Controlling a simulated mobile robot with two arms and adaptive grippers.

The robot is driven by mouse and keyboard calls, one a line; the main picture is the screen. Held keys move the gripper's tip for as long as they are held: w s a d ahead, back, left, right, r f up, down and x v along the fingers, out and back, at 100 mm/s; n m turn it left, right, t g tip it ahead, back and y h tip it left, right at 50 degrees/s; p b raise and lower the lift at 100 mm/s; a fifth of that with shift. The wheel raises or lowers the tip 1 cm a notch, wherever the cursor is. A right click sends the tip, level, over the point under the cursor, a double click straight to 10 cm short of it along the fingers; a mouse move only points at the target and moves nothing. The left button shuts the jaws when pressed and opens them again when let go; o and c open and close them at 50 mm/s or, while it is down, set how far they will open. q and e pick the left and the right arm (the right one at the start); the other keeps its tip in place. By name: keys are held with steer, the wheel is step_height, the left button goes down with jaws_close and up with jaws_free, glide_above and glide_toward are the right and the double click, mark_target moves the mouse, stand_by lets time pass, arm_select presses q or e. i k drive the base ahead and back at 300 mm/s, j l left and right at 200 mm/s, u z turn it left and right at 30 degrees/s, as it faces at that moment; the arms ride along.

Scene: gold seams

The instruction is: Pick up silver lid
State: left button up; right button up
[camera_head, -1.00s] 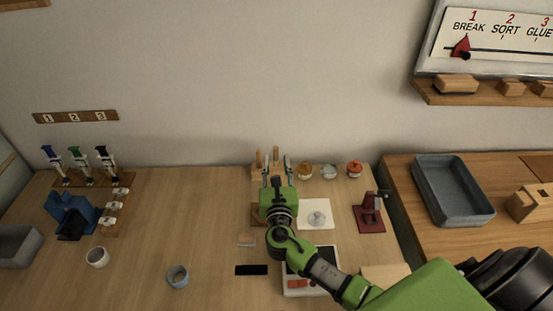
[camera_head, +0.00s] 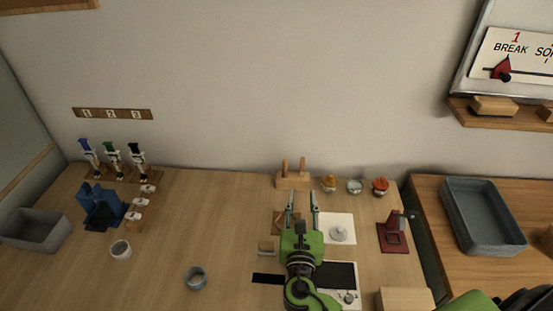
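A silver-topped small pot (camera_head: 355,187) stands at the back of the bench, between a gold-topped one (camera_head: 329,184) and a red-topped one (camera_head: 380,187). A pale silver, lid-like round piece with a knob (camera_head: 339,235) lies on a white square mat (camera_head: 334,220). I cannot tell which of these is the silver lid. My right gripper (camera_head: 302,196) is open and empty, its fingers pointing to the back, left of the mat and in front of a wooden peg stand (camera_head: 293,181). My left gripper is out of view.
A red stand device (camera_head: 394,237) is right of the mat. A scale (camera_head: 343,275) lies partly under my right arm. A white cup (camera_head: 121,250) and a grey-blue cup (camera_head: 196,278) stand at left.

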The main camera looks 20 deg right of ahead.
mark_target(338, 233)
steer(key=k+j, duration=0.5)
steer(key=k, duration=0.2)
steer(key=k+j, duration=0.5)
steer(key=k, duration=0.15)
